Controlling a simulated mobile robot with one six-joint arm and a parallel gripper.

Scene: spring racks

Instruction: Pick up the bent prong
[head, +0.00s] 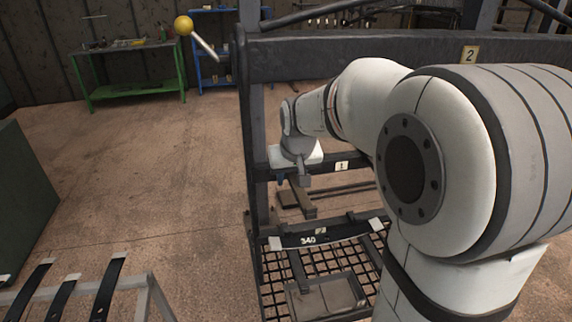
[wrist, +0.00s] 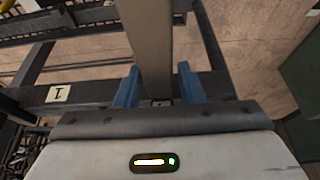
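My gripper (wrist: 158,80) shows two blue fingers set well apart in the wrist view. A long grey-brown bar (wrist: 150,40), which may be the bent prong, runs between them and out at the top. The left finger lies right at the bar's edge; a narrow gap shows at the right finger. I see no clear contact. In the head view my gripper (head: 291,181) is low inside the dark rack, and a short grey piece (head: 304,165) stands in front of it. The bend itself cannot be made out, and my arm hides much of the rack.
The rack's top beam carries label 2 (head: 470,54); a lower rail carries label 1 (head: 341,166). A lever with a yellow ball (head: 183,25) sticks out left. Below is a mesh tray (head: 272,284).

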